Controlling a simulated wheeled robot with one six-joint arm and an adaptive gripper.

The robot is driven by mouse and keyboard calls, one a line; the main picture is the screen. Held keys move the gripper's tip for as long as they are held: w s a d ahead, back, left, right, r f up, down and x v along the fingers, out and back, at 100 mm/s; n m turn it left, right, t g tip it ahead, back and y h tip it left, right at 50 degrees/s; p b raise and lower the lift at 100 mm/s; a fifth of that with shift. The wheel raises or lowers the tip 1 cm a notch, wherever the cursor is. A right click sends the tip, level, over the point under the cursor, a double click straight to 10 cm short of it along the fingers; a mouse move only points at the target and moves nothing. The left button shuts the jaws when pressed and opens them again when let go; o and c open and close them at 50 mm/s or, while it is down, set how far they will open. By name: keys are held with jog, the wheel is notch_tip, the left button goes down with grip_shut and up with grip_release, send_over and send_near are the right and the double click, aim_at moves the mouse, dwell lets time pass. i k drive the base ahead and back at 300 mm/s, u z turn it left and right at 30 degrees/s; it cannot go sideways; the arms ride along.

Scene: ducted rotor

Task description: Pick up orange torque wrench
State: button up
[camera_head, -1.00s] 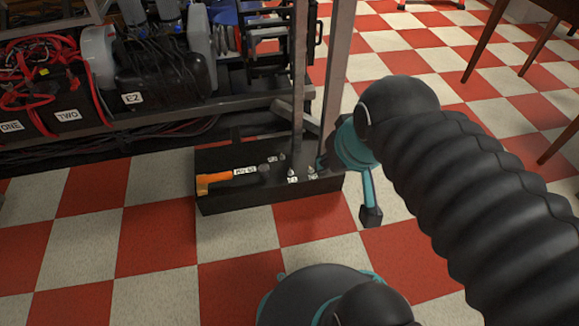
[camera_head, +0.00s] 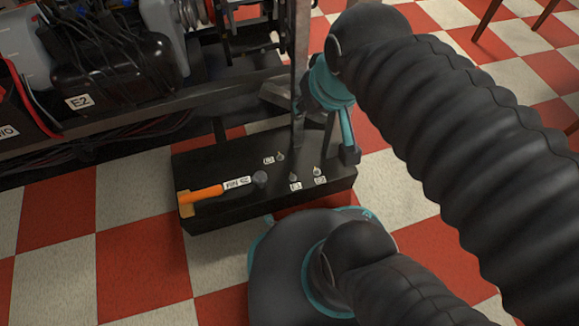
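The orange torque wrench (camera_head: 207,192) lies on top of a low black box, at its left end. One finger shows clearly. The other is hidden or unclear beside the metal post, so its opening cannot be judged. I see nothing held in it.
The black box (camera_head: 270,205) also carries small labelled fittings (camera_head: 295,178). A metal post (camera_head: 299,75) rises behind it, close to my gripper. A rack with machinery (camera_head: 115,65) stands at the back left. Checkered floor is clear to the left.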

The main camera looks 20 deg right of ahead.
aim_at(259, 177)
jog(key=u, duration=0.9)
jog(key=k, duration=0.85)
jog(key=z, duration=0.75)
jog(key=i, duration=0.5)
